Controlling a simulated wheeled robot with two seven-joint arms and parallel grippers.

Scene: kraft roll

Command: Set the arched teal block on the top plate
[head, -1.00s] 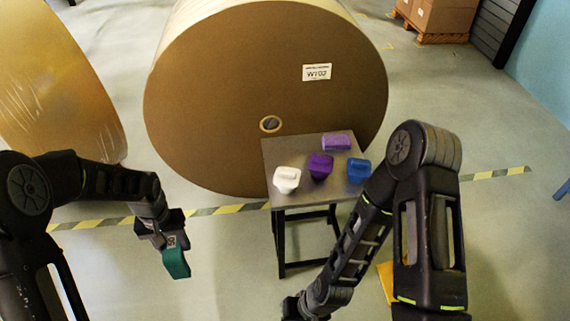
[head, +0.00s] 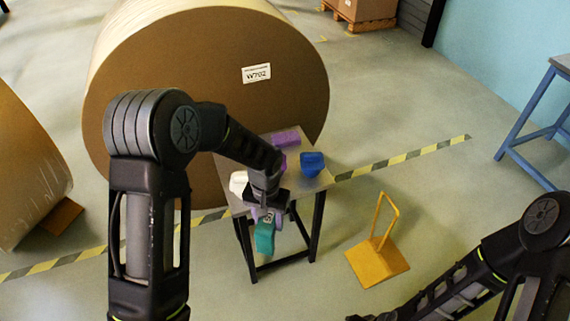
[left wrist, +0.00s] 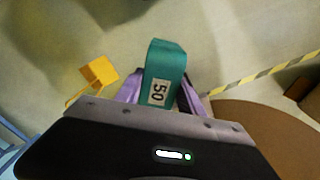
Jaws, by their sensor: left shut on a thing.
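The teal block (head: 264,238) hangs from my left gripper (head: 266,212), which is shut on it. In the left wrist view the teal block (left wrist: 167,68) sticks out between the purple fingers and bears a label reading 50. The grey top plate (head: 306,184) of a small black-legged table lies behind the gripper. In the head view the held block overlaps the table's front; its height above the plate is unclear. My right arm reaches in at the lower right; its gripper (head: 368,317) is at the bottom edge, its jaws not clear.
On the plate are a blue block (head: 312,162), a light purple block (head: 286,138), a white block (head: 238,183) and a partly hidden dark purple block (head: 281,163). A large brown roll (head: 200,90) stands behind. A yellow stand (head: 377,262) is on the floor at right.

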